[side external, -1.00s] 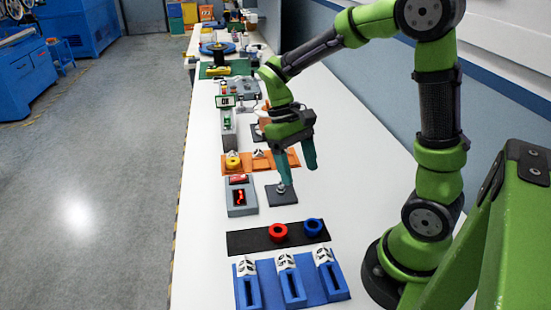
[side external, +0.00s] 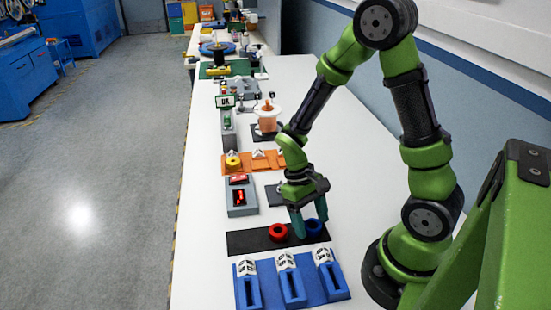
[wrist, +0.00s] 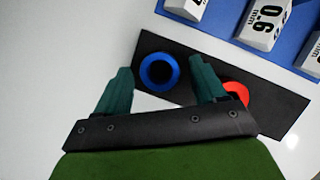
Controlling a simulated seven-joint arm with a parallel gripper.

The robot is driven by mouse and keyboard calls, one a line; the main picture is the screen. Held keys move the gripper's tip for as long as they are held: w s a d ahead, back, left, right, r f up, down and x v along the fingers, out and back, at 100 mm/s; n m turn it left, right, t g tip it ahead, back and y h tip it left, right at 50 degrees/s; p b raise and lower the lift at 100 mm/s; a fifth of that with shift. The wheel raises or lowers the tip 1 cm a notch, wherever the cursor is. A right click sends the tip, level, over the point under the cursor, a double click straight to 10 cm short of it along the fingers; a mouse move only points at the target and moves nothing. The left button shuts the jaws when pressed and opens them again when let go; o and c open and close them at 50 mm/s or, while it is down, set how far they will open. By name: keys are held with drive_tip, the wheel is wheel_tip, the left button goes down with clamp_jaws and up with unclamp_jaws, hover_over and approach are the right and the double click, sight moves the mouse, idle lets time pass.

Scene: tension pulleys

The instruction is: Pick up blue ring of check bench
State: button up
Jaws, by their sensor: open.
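The blue ring (side external: 313,227) lies on the black mat (side external: 250,243), to the right of the red ring (side external: 278,232). My gripper (side external: 311,222) is low over the mat's right part, with its teal fingers pointing down close to the blue ring and partly covering it. In the wrist view, my gripper (wrist: 162,88) is open. The blue ring (wrist: 159,72) shows between and slightly beyond the two fingertips. The red ring (wrist: 237,93) is just outside the right finger, which partly hides it. Nothing is held.
A blue rack (side external: 269,297) with several slots and white labels stands in front of the mat. White tabletop (side external: 363,240) is clear to the right.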

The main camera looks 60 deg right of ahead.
drive_tip(key=shift+c, duration=0.3)
drive_tip(key=c, duration=1.1)
wheel_tip(320, 180, up, 10)
drive_tip(key=shift+r, duration=2.45)
